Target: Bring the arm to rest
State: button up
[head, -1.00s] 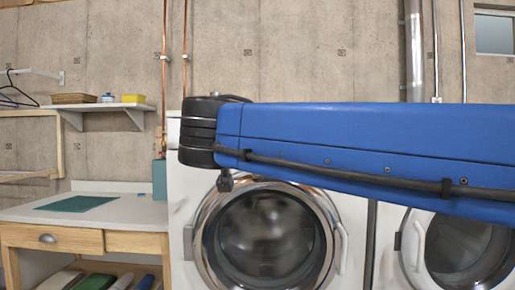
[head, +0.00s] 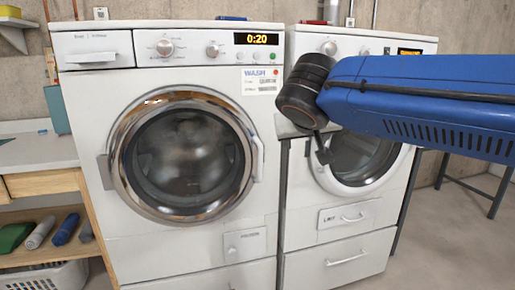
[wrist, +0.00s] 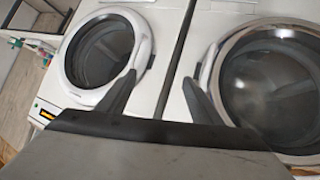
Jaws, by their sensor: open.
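My blue arm comes in from the right edge of the head view and ends in a black joint, in front of the right-hand machine. My gripper (wrist: 160,78) shows in the wrist view with its two dark fingers apart and nothing between them. The round doors of both machines show beyond the fingers, which look clear of them.
A white washer (head: 82,165) with a shut round door and a lit display stands ahead. A second white machine (head: 345,250) stands to its right, partly behind my arm. A wooden bench (head: 42,182) with a white basket (head: 45,277) below is at left.

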jog(key=s+d+f+g, duration=0.4)
jog(key=s+d+f, duration=0.6)
jog(key=d+f, duration=0.3)
jog(key=s+d+f+g+y, duration=0.2)
jog(key=s+d+f, duration=0.2)
jog(key=s+f, duration=0.9)
jog(key=shift+s+f, duration=0.35)
jog(key=shift+f, duration=0.35)
